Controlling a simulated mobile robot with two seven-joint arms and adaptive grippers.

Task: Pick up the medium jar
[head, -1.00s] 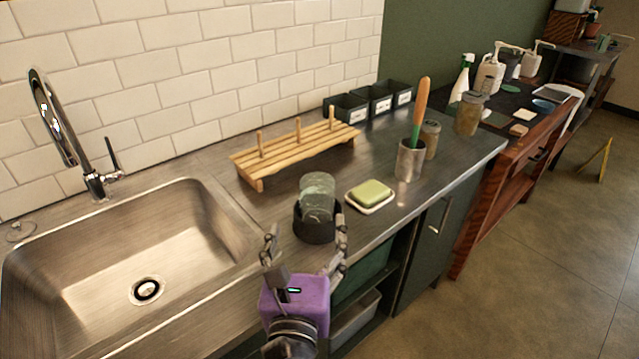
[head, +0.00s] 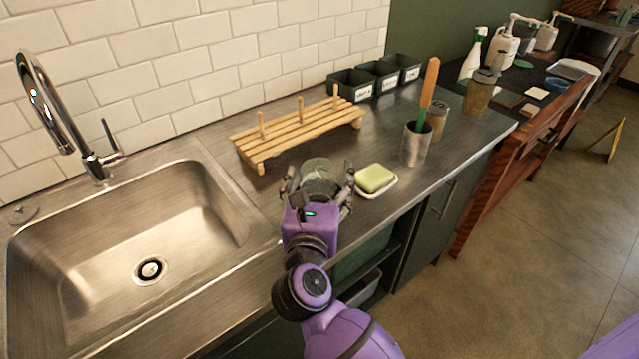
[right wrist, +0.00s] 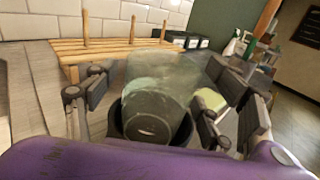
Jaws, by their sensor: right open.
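A greenish, cloudy glass jar (head: 321,174) stands on the counter just right of the sink. My right gripper (head: 319,184) is open, with one finger on each side of the jar; gaps show between the fingers and the jar in the right wrist view. Two more jars stand farther right, a smaller one (head: 438,120) and a larger one (head: 479,97). My left gripper is not in view.
A green sponge on a white dish (head: 376,181) lies close right of the jar. A wooden rack (head: 290,138) with upright pegs stands behind. A metal cup (head: 414,146) holds an orange-handled brush. The steel sink (head: 120,225) is at left.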

